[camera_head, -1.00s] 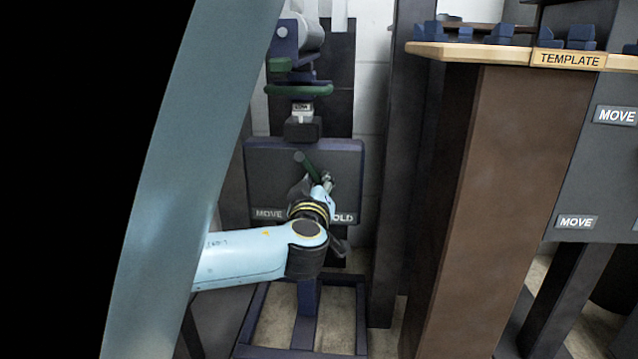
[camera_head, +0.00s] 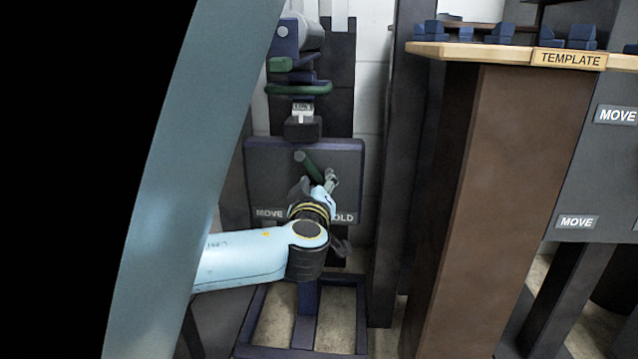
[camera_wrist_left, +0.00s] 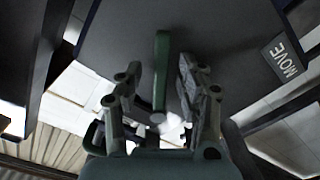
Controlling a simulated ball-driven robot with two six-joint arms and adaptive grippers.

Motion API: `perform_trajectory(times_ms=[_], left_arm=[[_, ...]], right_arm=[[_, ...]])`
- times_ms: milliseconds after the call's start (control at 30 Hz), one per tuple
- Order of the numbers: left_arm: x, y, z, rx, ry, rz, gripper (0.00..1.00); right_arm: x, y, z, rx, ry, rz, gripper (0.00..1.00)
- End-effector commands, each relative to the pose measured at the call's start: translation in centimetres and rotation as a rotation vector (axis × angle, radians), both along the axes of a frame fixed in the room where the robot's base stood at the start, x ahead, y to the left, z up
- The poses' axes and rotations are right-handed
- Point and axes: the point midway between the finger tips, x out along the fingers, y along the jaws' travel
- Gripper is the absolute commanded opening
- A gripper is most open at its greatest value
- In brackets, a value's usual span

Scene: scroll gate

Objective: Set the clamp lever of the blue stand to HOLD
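The blue stand (camera_head: 258,150) has a dark panel with a MOVE label (camera_head: 269,214) at lower left and a HOLD label (camera_head: 345,218) at lower right, its first letter covered by my arm. The green clamp lever (camera_head: 312,169) slants down and right from its pivot, toward the HOLD side. My left gripper (camera_head: 317,183) is at the lever's lower part. In the left wrist view the lever (camera_wrist_left: 161,70) stands between the two spread fingers of the gripper (camera_wrist_left: 159,78), with a gap on each side. The right gripper is not in view.
A brown post (camera_head: 480,200) and a wooden shelf (camera_head: 480,53) with a TEMPLATE label stand to the right, with blue blocks on the shelf. Another panel with MOVE labels (camera_head: 575,222) is at far right. My pale blue arm link covers much of the left.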

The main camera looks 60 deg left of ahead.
Motion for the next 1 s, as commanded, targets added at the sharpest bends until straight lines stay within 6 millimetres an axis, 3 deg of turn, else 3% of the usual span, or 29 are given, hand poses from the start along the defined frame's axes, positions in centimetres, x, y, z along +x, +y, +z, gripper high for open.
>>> perform_trajectory(times_ms=[533,700,1000], left_arm=[[-6.7,-7.8,-0.1,-0.006,0.001,0.001,0.38],[-7.5,-8.8,0.0,-0.002,-0.001,0.0,0.38],[-7.6,-9.0,0.0,-0.001,0.0,-0.001,0.38]], right_arm=[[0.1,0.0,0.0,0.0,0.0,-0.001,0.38],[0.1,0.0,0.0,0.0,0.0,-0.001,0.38],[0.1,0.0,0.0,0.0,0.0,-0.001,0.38]])
